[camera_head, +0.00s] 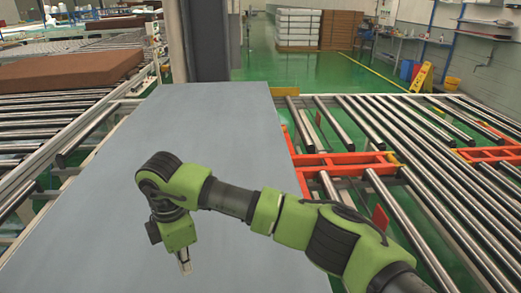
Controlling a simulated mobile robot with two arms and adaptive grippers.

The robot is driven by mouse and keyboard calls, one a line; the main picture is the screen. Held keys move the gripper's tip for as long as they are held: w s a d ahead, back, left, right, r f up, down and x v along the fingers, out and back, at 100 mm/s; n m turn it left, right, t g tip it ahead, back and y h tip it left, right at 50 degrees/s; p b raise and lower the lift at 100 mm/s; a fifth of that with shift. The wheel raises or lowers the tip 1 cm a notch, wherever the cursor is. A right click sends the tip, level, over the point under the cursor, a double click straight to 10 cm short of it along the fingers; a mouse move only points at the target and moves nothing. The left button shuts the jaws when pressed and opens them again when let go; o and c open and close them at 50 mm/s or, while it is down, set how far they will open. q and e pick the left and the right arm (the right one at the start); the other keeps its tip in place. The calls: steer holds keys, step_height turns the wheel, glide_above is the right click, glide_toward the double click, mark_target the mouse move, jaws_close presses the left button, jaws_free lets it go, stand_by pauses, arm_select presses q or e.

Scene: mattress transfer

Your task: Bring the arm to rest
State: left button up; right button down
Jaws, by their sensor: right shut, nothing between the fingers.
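My right arm reaches in from the lower right across the large flat grey surface (120,200). Its right gripper (184,268) points down over the middle of the near part of that surface. The gripper is small in the picture, shut and empty. I cannot tell how high its tips are above the surface. My left gripper is not in view. A brown mattress-like slab (75,70) lies on the rollers at the far left, well away from the gripper.
A roller conveyor (440,180) with orange frames (345,160) runs along the right. Another roller conveyor (50,125) lies left. A grey column (205,45) stands behind the grey surface. A yellow floor sign (421,77) stands far right. The grey surface is otherwise bare.

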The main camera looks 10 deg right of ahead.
steer(key=shift+r+p, duration=0.3)
steer(key=shift+r, duration=0.7)
